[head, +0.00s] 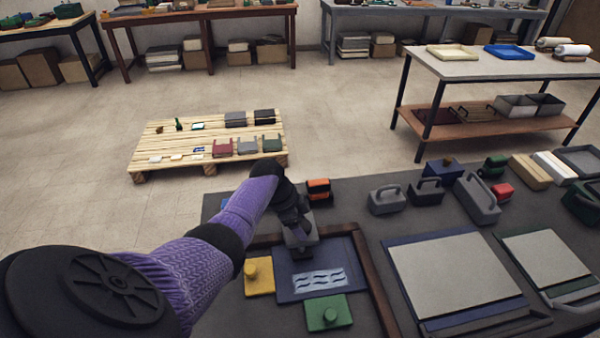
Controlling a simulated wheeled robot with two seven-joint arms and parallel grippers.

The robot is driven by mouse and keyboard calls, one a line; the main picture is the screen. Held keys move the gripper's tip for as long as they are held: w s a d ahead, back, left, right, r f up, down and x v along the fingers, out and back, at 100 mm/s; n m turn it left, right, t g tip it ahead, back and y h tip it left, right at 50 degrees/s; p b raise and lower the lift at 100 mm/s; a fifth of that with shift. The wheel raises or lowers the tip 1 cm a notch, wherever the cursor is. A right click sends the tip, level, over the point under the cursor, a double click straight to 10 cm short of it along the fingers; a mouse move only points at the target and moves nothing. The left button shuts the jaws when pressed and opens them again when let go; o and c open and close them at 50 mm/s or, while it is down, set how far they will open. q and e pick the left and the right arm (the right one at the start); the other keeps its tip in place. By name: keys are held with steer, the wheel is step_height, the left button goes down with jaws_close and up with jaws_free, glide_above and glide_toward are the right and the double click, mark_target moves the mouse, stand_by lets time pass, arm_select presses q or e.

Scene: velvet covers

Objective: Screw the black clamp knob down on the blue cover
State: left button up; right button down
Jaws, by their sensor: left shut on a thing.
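The blue cover (345,262) lies flat inside a brown wooden frame on the dark bench, with a pale wavy-line panel on it. My left arm comes in from the left in a purple sleeve. My left gripper (298,244) points down over the back part of the blue cover and is shut on the black clamp knob, which it mostly hides. I cannot tell how far the knob is seated. A yellow piece with a knob (259,277) lies left of the cover, and a green piece with a knob (328,313) lies at its front. My right gripper is out of view.
The wooden frame (372,280) borders the work area. An orange-and-black item (319,190) stands behind it. Grey and blue handled cases (387,200) and large flat panels (455,270) fill the bench to the right. A low pallet (150,145) stands on the floor beyond.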

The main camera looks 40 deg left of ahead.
arm_select(q)
steer(key=shift+w+m+g+h+b, duration=0.1)
steer(key=shift+m+g+h+b, duration=0.3)
steer(key=shift+m+b, duration=0.75)
steer(key=shift+m, duration=0.25)
steer(key=o, duration=1.2)
steer(key=p+v, duration=0.3)
steer(key=v, duration=0.7)
steer(key=shift+p, duration=0.3)
steer(key=shift+d, duration=0.1)
